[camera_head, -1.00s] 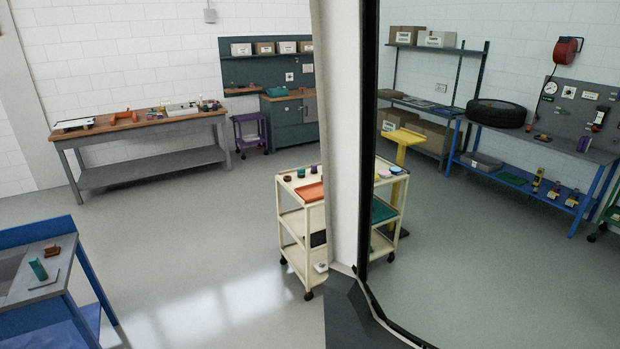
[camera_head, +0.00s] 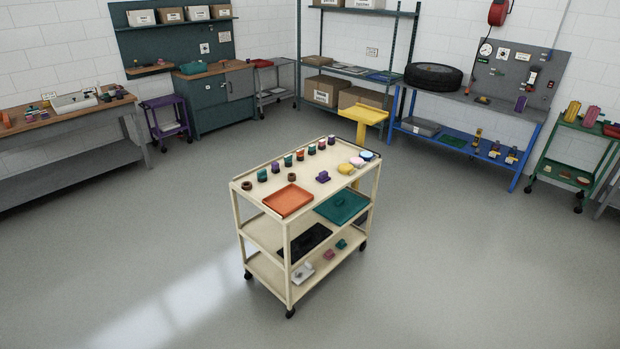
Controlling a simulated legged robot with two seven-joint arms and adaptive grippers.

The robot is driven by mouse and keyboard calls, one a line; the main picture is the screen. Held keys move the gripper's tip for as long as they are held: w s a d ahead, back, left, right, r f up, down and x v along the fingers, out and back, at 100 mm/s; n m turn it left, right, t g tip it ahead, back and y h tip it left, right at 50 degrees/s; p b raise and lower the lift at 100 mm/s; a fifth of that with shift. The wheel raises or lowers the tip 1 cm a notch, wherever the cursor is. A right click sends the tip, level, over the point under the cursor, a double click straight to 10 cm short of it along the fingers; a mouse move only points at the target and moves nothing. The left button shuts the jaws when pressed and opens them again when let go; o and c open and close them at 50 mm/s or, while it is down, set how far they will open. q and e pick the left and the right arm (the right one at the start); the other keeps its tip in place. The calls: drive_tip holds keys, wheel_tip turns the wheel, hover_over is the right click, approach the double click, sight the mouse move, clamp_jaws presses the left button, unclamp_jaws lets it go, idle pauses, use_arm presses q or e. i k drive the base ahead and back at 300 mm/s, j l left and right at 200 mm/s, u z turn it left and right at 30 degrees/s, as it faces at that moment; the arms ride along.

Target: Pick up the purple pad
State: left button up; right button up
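A cream three-tier cart (camera_head: 250,205) stands in the middle of the floor. On its top shelf, near the middle, sits a small purple block-like piece (camera_head: 322,177); at this distance I cannot tell whether it is a pad. Neither of my grippers is in view.
An orange tray (camera_head: 288,200) and a row of small coloured jars (camera_head: 288,160) share the cart top. A yellow stand (camera_head: 363,115) is behind the cart. Workbenches and shelving line the walls.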

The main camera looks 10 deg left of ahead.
sight(323, 177)
drive_tip(key=i+j, duration=0.15)
drive_tip(key=j, duration=0.2)
drive_tip(key=i+j, duration=0.15)
drive_tip(key=j, duration=0.2)
drive_tip(key=i+j, duration=0.15)
drive_tip(key=j, duration=0.25)
drive_tip(key=i+j, duration=0.15)
drive_tip(key=j, duration=0.2)
